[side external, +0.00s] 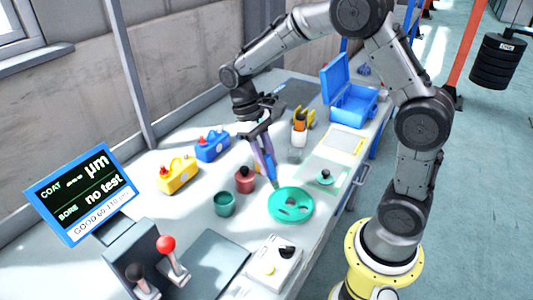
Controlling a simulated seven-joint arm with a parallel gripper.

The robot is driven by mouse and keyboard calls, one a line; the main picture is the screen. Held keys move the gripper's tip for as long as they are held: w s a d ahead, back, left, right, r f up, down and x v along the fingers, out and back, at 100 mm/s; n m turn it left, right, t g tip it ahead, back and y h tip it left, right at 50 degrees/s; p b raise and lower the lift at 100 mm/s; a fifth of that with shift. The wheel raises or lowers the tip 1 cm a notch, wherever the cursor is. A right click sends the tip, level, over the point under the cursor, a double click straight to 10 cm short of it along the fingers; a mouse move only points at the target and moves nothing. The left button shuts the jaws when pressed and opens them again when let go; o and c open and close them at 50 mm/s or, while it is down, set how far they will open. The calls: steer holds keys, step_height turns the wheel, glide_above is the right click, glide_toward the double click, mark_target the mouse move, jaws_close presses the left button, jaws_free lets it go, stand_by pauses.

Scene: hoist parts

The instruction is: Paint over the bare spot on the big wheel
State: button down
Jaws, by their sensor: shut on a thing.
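The big wheel is a flat green disc (278,210) lying on the bench, with dark openings and a grey patch in its face. I cannot tell at this size which mark is the bare spot. My gripper (262,138) is above and left of the wheel, pointing down. A teal pot (225,205) and a dark red pot (245,181) stand left of the wheel.
A display (83,192) reads "COAT --- µm" and "BORE no test". Yellow (178,177) and blue (212,147) carriers stand behind the pots. A white device (273,264) and levers (170,258) are in front. An open blue case (350,100) is farther back.

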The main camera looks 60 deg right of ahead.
steer(key=shift+f, duration=0.15)
steer(key=shift+r, duration=0.5)
steer(key=x, duration=0.5)
steer(key=w+x, duration=0.1)
steer(key=x, duration=0.2)
steer(key=shift+f, duration=0.2)
steer(key=shift+s, duration=2.1)
steer(key=shift+w, duration=3.05)
steer(key=shift+s+r, duration=0.1)
steer(key=shift+r, duration=3.85)
